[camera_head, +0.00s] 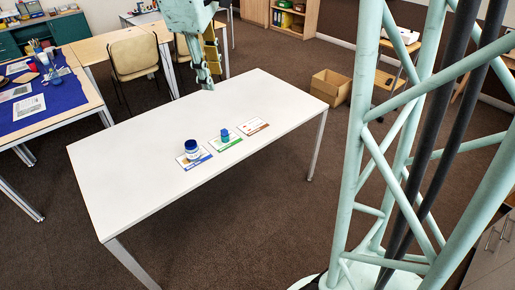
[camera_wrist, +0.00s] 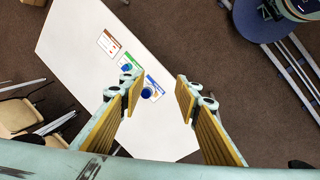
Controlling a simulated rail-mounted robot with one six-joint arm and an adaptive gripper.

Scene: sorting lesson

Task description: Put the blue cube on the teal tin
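A small blue cube (camera_head: 224,132) shows on top of a low teal tin (camera_head: 225,139), which stands on the green-edged card in the head view. They are small there, and exact contact is hard to judge. In the wrist view the blue cube (camera_wrist: 126,67) shows as a small blue patch that hides most of the tin. My gripper (camera_head: 207,84) is above the far part of the table, up and left of the tin in the head view. Its fingers (camera_wrist: 160,82) are wide apart in the wrist view with nothing held between them.
A white jar with a blue lid (camera_head: 191,149) stands on the blue-edged card, close to the tin. An orange-brown-edged card (camera_head: 254,126) lies bare on the other side. The rest of the white table (camera_head: 130,170) is clear. A chair (camera_head: 135,57) stands behind the table.

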